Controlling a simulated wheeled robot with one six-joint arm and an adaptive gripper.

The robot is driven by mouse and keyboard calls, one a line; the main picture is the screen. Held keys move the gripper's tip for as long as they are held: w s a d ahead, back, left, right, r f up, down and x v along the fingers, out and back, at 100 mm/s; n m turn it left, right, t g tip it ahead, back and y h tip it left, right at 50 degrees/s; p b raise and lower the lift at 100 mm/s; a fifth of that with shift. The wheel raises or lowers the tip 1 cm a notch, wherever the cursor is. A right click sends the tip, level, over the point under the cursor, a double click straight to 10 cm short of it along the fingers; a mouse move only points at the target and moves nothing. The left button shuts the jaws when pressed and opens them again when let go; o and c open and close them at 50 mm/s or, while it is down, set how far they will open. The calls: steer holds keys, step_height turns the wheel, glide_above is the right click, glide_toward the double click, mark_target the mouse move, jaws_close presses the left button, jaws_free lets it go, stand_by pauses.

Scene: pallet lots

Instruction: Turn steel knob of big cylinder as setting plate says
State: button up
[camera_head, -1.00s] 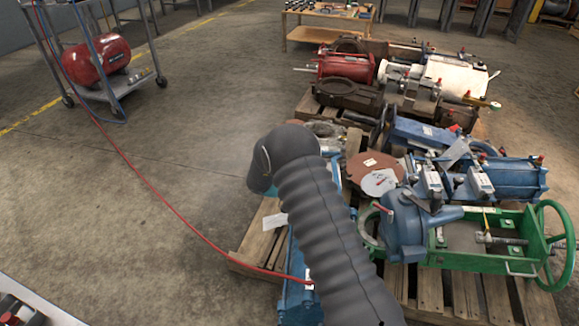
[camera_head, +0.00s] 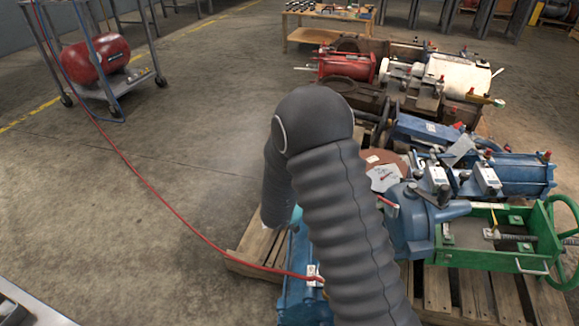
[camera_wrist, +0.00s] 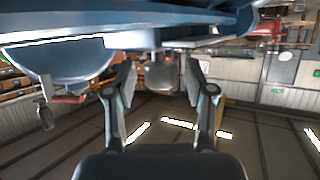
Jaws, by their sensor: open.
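A big blue cylinder (camera_head: 297,262) lies on the near left of the pallet, partly behind my arm. A small white plate (camera_head: 313,272) shows on its side; its text is too small to read. In the wrist view, a blue body (camera_wrist: 200,18) fills the top. A grey rounded knob-like part (camera_wrist: 161,76) shows below it, between and beyond my fingers. My gripper (camera_wrist: 160,88) is open, one finger to each side of that part; I cannot tell whether they touch it. In the head view my arm hides the gripper.
A red hose (camera_head: 165,208) runs over the floor to the blue cylinder from a cart with a red tank (camera_head: 96,60). A green frame with a handwheel (camera_head: 490,258) and other cylinders crowd the pallets (camera_head: 440,290).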

steer(key=shift+d+f+n+t+y+b, duration=0.1)
steer(key=shift+f+n+t+y+b, duration=0.1)
steer(key=shift+n+t+y+b, duration=0.35)
steer(key=r+p+v, duration=0.1)
steer(key=p+v, duration=0.1)
steer(key=v, duration=1.2)
steer(key=w+a+r+n+t+y+p, duration=0.15)
steer(key=w+a+r+y, duration=0.25)
steer(key=r+y, duration=0.5)
steer(key=s+r+n+g+y, duration=0.1)
steer(key=s+r+n+y, duration=0.2)
steer(key=s+r, duration=0.3)
steer(key=shift+s+d+r+n, duration=0.25)
steer(key=shift+r+n, duration=0.65)
steer(key=shift+r, duration=1.05)
steer(key=shift+y, duration=0.25)
